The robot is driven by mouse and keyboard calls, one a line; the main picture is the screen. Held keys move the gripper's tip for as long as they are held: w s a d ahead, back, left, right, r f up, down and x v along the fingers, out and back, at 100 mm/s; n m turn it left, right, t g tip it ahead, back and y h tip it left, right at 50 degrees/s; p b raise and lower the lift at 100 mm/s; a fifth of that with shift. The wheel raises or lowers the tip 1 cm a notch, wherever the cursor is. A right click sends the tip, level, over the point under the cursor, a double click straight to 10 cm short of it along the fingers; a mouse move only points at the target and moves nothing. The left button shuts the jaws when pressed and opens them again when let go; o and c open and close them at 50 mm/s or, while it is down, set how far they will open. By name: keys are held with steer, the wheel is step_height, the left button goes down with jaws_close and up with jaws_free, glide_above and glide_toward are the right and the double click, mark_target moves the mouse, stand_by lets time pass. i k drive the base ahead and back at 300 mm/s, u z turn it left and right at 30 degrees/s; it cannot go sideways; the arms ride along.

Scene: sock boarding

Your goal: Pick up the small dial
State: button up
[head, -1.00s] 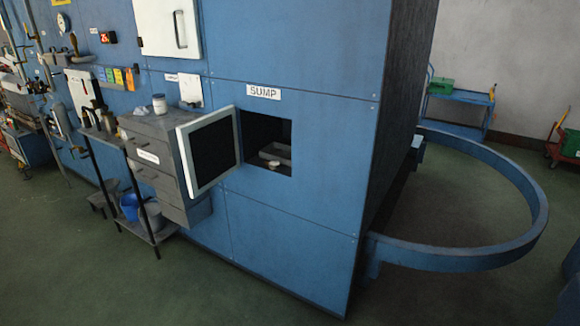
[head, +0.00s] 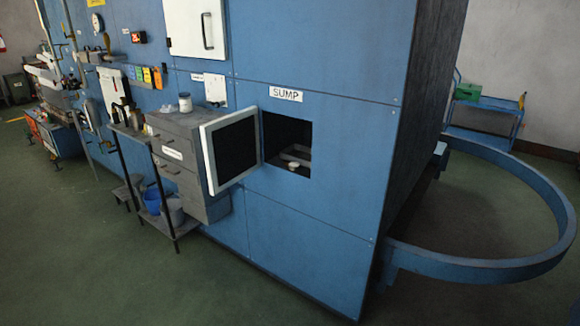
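A small pale round object (head: 293,166) sits at the front of the open sump recess (head: 272,150) in the blue cabinet; it is too small to tell whether it is the small dial. A grey tray-like shape (head: 296,155) lies behind it in the dark recess. A round white-faced gauge (head: 97,23) is on the blue wall at the upper left. My gripper is not in view.
The sump door (head: 207,160) stands open to the left, beside a grey drawer unit (head: 178,205) with a white jar (head: 185,102) on top. A blue curved rail (head: 480,270) juts out at right. The green floor (head: 120,275) in front is clear.

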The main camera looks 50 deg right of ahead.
mark_target(294, 166)
steer(key=u, duration=0.05)
steer(key=i, duration=0.9)
steer(key=z, duration=0.05)
